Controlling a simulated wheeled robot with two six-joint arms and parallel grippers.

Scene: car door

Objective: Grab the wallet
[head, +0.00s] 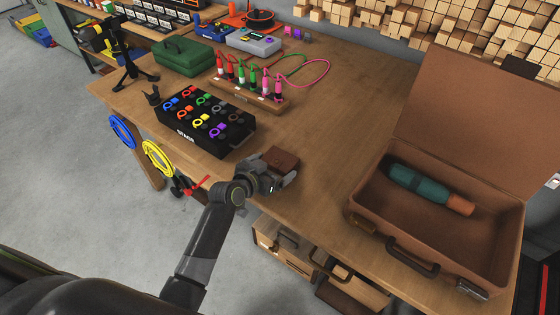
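The wallet appears to be the small brown folded item (282,160) at the front edge of the wooden table, in the middle of the head view. My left gripper (274,180) is right at its near side, at the table edge, and overlaps it in the picture. The fingertips are small and partly hidden against the wallet, so I cannot tell whether they are open or closed on it. My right gripper is out of view.
A black box with coloured rings (205,122) stands just left of the wallet. An open brown suitcase (372,203) holding a teal and orange cylinder (430,190) lies at right. Open drawers (290,250) jut out below the edge. The tabletop (335,130) between is clear.

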